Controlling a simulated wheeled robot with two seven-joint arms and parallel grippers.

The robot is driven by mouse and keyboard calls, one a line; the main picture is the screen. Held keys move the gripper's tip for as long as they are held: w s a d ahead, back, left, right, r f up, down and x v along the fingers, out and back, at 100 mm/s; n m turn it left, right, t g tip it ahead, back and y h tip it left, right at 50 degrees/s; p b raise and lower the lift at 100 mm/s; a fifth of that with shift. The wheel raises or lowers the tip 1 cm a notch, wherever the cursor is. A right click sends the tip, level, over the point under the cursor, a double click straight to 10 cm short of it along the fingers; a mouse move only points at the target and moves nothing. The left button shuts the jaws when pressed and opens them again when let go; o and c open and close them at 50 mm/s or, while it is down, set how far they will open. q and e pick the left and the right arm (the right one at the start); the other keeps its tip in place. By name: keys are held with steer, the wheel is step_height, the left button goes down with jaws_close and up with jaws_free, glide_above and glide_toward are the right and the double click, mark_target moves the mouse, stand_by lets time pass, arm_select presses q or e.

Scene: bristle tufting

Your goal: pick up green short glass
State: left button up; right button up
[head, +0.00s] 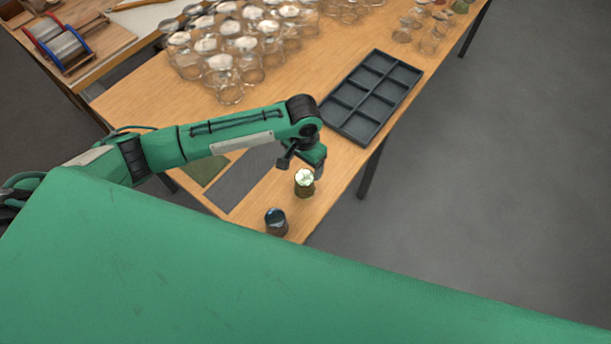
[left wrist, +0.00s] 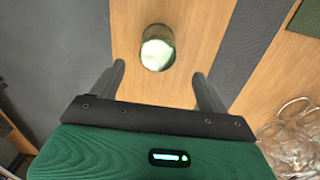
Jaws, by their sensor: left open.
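The green short glass (head: 304,183) stands upright on the wooden table near its front end in the head view. Something pale shows at its top. In the left wrist view the glass (left wrist: 157,48) is ahead of the fingertips, roughly midway between them. My left gripper (head: 304,163) is just behind the glass in the head view, open and empty; its two fingers also show in the left wrist view (left wrist: 158,80). I cannot tell whether a finger touches the glass. My right gripper is in neither view.
A dark glass (head: 276,222) stands near the table's front end. A grey compartment tray (head: 371,97) lies at the right edge. Several clear jars (head: 230,90) crowd the back. A grey mat (head: 243,180) and a green mat (head: 209,171) lie left of the green glass.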

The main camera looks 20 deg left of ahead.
mark_target(305, 176)
arm_select(q)
step_height(305, 176, down, 3)
steer(key=shift+r, duration=0.15)
step_height(305, 176, down, 3)
steer(key=shift+d+r+p, duration=0.1)
steer(key=shift+p, duration=0.9)
step_height(305, 176, down, 3)
steer(key=shift+f+p, duration=0.1)
steer(key=shift+p, duration=0.3)
steer(key=shift+f, duration=0.2)
steer(key=c, duration=1.2)
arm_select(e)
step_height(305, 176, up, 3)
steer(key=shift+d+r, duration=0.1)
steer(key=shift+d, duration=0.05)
arm_select(q)
steer(key=shift+r, duration=0.2)
